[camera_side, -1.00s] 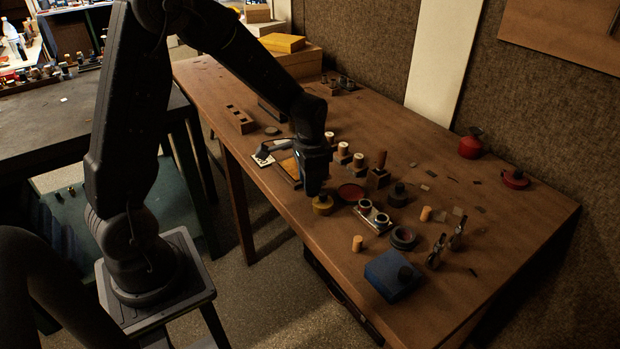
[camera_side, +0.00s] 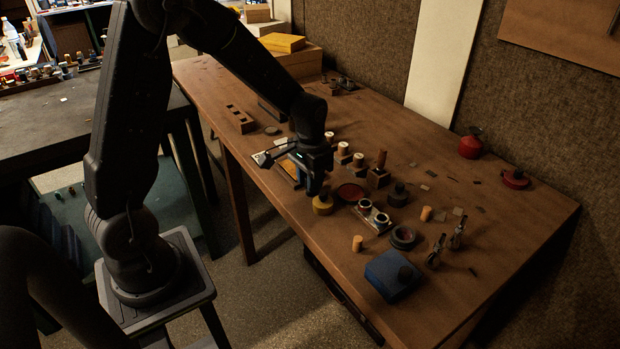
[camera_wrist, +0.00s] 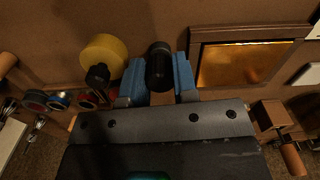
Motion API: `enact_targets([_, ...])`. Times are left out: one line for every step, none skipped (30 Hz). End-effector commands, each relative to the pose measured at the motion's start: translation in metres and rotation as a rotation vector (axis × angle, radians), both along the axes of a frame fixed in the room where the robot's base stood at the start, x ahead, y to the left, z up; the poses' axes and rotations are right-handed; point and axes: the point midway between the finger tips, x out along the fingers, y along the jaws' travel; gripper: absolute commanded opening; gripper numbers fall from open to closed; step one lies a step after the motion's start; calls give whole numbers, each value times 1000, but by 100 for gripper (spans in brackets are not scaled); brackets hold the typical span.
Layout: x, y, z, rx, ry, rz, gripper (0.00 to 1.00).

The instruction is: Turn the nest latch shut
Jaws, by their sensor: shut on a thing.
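My gripper (camera_wrist: 160,78) has blue-padded fingers closed on a black rounded knob (camera_wrist: 159,62), seemingly the handle of the nest latch. In the side view my gripper (camera_side: 314,190) points down at the table, and the knob is hidden or too dark to make out there. A wooden frame (camera_wrist: 194,60) around a shiny brass sheet (camera_wrist: 240,64) lies just right of the fingers in the wrist view. I cannot tell how the latch sits against the frame.
A yellow round piece (camera_wrist: 104,52) stands close beside the fingers; it also shows in the side view (camera_side: 323,208). A dark red disc (camera_side: 350,192), thread spools (camera_side: 343,150) and a blue block (camera_side: 388,278) stand nearby.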

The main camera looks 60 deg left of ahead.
Motion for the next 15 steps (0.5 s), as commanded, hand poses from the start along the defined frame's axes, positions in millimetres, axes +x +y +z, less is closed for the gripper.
enact_targets([0, 0, 1, 0, -1, 47, 3])
enact_targets([0, 0, 1, 0, -1, 75, 3])
enact_targets([0, 0, 1, 0, -1, 113, 3])
enact_targets([0, 0, 1, 0, -1, 142, 3])
enact_targets([0, 0, 1, 0, -1, 170, 3])
enact_targets([1, 0, 1, 0, -1, 208, 3])
enact_targets([1, 0, 1, 0, -1, 237, 3])
enact_targets([1, 0, 1, 0, -1, 265, 3])
enact_targets([1, 0, 1, 0, -2, 303, 3])
enact_targets([1, 0, 1, 0, -2, 332, 3])
enact_targets([1, 0, 1, 0, -2, 360, 3])
enact_targets([1, 0, 1, 0, -2, 398, 3])
enact_targets([1, 0, 1, -1, -2, 426, 3])
enact_targets([1, 0, 1, -1, -2, 455, 3])
enact_targets([1, 0, 1, -1, -2, 493, 3])
